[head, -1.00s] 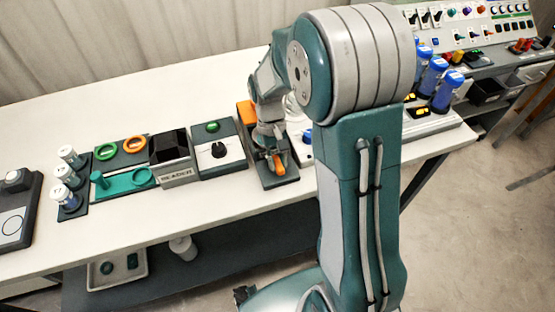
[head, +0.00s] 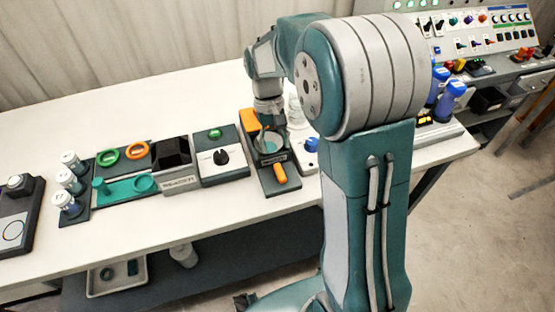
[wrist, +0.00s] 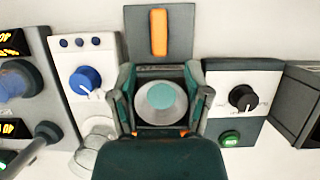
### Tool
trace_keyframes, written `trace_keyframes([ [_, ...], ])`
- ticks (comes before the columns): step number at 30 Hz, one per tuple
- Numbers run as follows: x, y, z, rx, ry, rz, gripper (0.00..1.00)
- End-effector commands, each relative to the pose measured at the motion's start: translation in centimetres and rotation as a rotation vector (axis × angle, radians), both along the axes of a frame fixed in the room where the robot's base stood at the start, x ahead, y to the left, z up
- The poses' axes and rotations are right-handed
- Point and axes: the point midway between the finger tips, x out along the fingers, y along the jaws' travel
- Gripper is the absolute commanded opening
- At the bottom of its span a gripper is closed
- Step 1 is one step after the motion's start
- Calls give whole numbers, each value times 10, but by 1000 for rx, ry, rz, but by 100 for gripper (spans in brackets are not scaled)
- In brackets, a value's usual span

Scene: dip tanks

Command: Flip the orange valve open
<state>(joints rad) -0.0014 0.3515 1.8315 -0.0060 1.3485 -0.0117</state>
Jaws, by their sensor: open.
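The orange valve (head: 280,173) is a short lever on the front part of a dark base (head: 265,182). In the wrist view the orange valve (wrist: 159,33) is a narrow upright bar at the top, on a grey plate. My gripper (head: 270,143) is over the same base, behind the lever and apart from it. In the wrist view my gripper (wrist: 160,102) has its fingers spread, one on each side of a round grey-and-teal disc (wrist: 160,103). Nothing is held. An orange block (head: 248,119) is behind, partly hidden by my wrist.
A white-and-dark box with a black knob (head: 221,157) stands close on the left. A panel with a blue knob (head: 311,145) is close on the right, with clear glassware (wrist: 95,140) beside it.

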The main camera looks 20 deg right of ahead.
Motion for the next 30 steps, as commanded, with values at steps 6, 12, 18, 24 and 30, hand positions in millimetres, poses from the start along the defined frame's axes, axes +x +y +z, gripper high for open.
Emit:
trace_keyframes([
  [6,16,1,34,0,-3,0,63],
  [12,19,1,44,0,0,0,63],
  [18,19,1,44,0,0,0,63],
  [24,19,1,44,0,0,0,63],
  [30,7,1,59,1,-58,-1,63],
])
